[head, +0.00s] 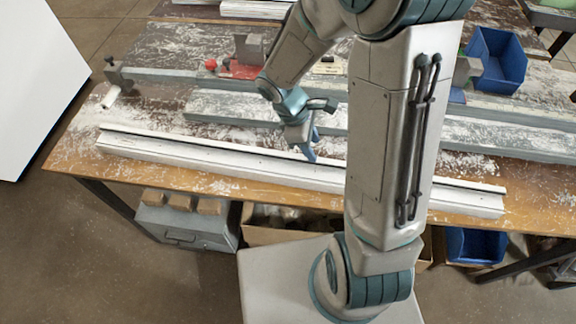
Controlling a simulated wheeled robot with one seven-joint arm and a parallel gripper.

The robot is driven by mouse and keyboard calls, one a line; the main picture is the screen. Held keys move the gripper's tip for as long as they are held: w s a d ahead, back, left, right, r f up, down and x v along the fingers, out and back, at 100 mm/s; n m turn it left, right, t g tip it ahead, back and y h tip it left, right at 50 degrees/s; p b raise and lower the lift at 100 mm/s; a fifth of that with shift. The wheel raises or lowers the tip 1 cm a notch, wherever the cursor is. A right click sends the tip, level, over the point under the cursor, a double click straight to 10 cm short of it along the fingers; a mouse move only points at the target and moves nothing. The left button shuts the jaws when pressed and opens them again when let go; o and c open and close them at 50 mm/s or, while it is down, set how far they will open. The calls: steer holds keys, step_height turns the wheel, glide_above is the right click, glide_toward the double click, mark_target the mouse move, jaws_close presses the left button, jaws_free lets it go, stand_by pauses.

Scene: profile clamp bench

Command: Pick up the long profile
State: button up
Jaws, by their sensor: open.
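The long profile (200,154) is a white, grooved bar lying along the near edge of the wooden workbench (70,160). It runs from the left part of the bench to the right, and my arm hides a stretch right of its middle. My gripper (311,156) points down at the profile's far edge, near the middle of its length. Its jaws are open and nothing shows between them. Whether a fingertip touches the profile I cannot tell.
A grey clamp rail (180,76) and another grey bar (230,106) lie behind the profile. A red clamp part (240,69) and a blue bin (497,60) stand farther back. A grey drawer box (186,222) is under the bench. A white panel (35,80) stands at left.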

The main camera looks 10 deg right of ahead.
mark_target(319, 159)
steer(key=x, duration=0.4)
steer(key=shift+s, duration=0.3)
jaws_close()
steer(key=shift+r, duration=0.1)
stand_by(1.0)
